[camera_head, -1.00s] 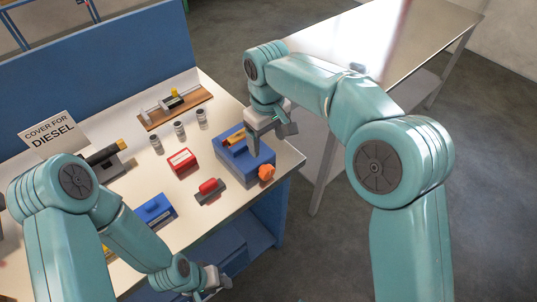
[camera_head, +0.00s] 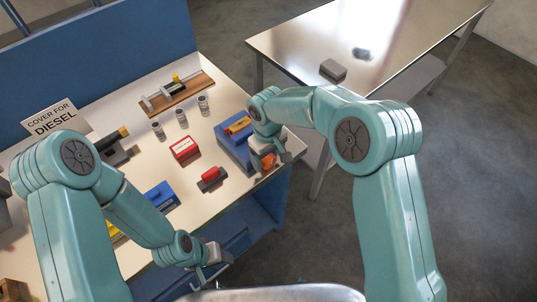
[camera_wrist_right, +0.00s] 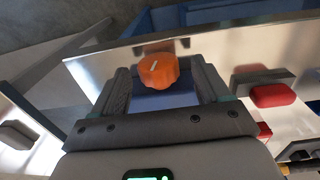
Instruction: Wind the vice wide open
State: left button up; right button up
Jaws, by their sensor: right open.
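The vice is a blue block (camera_head: 232,154) at the right end of the bench, with a yellow-brown piece (camera_head: 238,125) on its top. Its orange knob (camera_head: 268,161) is on the near right side, partly covered by my right gripper (camera_head: 274,158). In the right wrist view the orange knob (camera_wrist_right: 158,72) with a pale mark shows between the two spread fingers of my right gripper (camera_wrist_right: 160,88), with a gap on each side. My left gripper (camera_head: 208,268) hangs in front of the bench, away from the vice; its finger gap is unclear.
A red box (camera_head: 185,150), a red-handled item (camera_head: 211,178) and several small cylinders (camera_head: 181,117) stand left of the vice. A wooden board (camera_head: 180,97) lies behind. A metal table (camera_head: 300,45) stands at the right, with a grey block (camera_head: 333,70) on it.

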jog(key=shift+w+f, duration=0.35)
jog(key=shift+f, duration=0.55)
jog(key=shift+s+r, duration=0.15)
jog(key=shift+s, duration=0.05)
jog(key=shift+w, duration=0.1)
jog(key=c, duration=1)
jog(key=shift+c, duration=0.2)
jog(key=t+h+b, duration=0.1)
jog(key=b, duration=0.3)
jog(key=f+h+b, duration=0.1)
jog(key=b, duration=0.3)
jog(key=shift+s+a+t+h, duration=0.2)
jog(key=shift+a+t+h, duration=0.1)
jog(key=shift+t, duration=0.1)
jog(key=shift+r+t+h+b, duration=0.2)
jog(key=shift+t+h+b, duration=0.1)
jog(key=shift+h+b, duration=0.15)
jog(key=shift+r, duration=0.2)
